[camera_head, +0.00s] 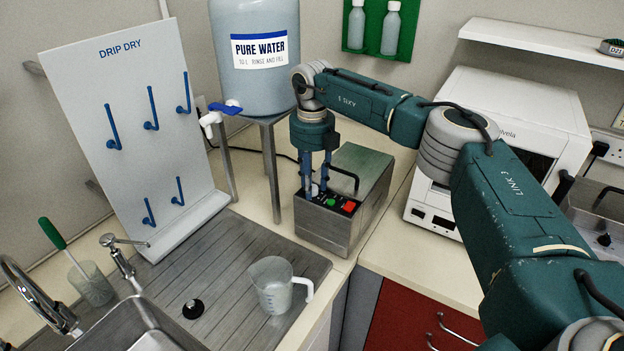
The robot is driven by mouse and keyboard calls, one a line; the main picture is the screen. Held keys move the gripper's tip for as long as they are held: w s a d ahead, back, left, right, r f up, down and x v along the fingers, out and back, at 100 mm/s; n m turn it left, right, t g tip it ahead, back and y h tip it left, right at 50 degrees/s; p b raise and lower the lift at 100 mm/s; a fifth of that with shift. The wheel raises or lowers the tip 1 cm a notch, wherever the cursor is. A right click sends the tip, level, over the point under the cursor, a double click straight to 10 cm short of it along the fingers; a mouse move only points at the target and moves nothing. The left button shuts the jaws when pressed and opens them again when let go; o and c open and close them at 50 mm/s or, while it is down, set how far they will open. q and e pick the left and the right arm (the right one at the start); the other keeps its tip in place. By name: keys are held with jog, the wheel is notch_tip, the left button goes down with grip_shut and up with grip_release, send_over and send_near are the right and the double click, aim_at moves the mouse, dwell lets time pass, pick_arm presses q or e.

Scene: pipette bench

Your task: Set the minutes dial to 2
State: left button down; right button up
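A steel box with a dark control panel (335,202) stands on the counter. Its panel carries a green button (331,202) and a red button (349,206). A small pale round dial (315,189) shows at the panel's left end, partly hidden by my fingers. I cannot read its marks or setting. My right gripper (316,190) points down from above, its two blue fingers apart with the dial between their tips. I cannot tell whether they press on it. My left gripper is not in view.
A water tank (254,85) on a metal stand is behind the box. A measuring jug (270,290) stands on the drainer (225,255), front left. A white oven (540,100) is to the right. A drip rack (70,85) stands left.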

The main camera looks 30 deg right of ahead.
jog(key=shift+f, duration=0.1)
grip_shut()
jog(key=shift+m, duration=0.3)
jog(key=m, duration=0.3)
jog(key=shift+m+b, duration=0.3)
jog(key=shift+b, duration=0.05)
jog(key=shift+m, duration=2.3)
